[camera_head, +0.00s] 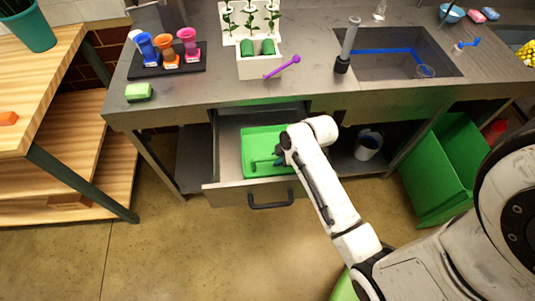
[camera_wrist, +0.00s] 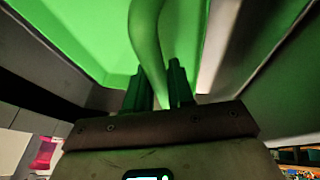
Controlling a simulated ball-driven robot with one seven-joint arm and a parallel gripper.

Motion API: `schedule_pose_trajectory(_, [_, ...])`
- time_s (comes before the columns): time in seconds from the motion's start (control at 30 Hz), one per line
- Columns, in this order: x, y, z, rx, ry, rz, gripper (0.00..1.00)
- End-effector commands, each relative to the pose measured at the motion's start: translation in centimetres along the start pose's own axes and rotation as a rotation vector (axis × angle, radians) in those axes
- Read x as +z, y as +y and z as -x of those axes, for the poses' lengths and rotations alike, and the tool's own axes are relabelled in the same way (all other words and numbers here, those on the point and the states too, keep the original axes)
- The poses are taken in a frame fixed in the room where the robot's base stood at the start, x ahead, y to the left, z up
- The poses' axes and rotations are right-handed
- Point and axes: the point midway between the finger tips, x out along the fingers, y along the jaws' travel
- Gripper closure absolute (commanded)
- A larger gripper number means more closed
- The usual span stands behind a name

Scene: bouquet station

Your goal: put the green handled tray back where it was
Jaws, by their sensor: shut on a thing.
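The green handled tray (camera_head: 258,142) lies inside an open drawer (camera_head: 228,160) under the grey counter in the head view. My gripper (camera_head: 281,160) is at the tray's handle, and my arm covers the tray's right part. In the wrist view the green handle (camera_wrist: 148,45) runs up between the two dark fingers of my gripper (camera_wrist: 160,85). The fingers are shut on the handle. The green tray also fills the upper part of the wrist view (camera_wrist: 80,30). Whether the tray rests on the drawer floor cannot be told.
The drawer's front, with its dark pull (camera_head: 270,202), sticks out over the floor. A green bin (camera_head: 440,170) stands at the right, and a bucket (camera_head: 368,144) is on the shelf under the sink (camera_head: 395,55). A wooden shelf unit (camera_head: 60,120) stands at the left.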

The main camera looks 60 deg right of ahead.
Motion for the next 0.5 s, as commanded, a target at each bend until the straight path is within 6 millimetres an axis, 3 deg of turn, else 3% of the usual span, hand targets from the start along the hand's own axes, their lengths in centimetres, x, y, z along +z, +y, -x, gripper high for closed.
schedule_pose_trajectory(0.3, [-3.1,2.1,-1.8,0.001,0.001,0.002,1.00])
schedule_pose_trajectory(0.5, [-2.5,1.6,-3.0,0.001,-0.001,0.000,1.00])
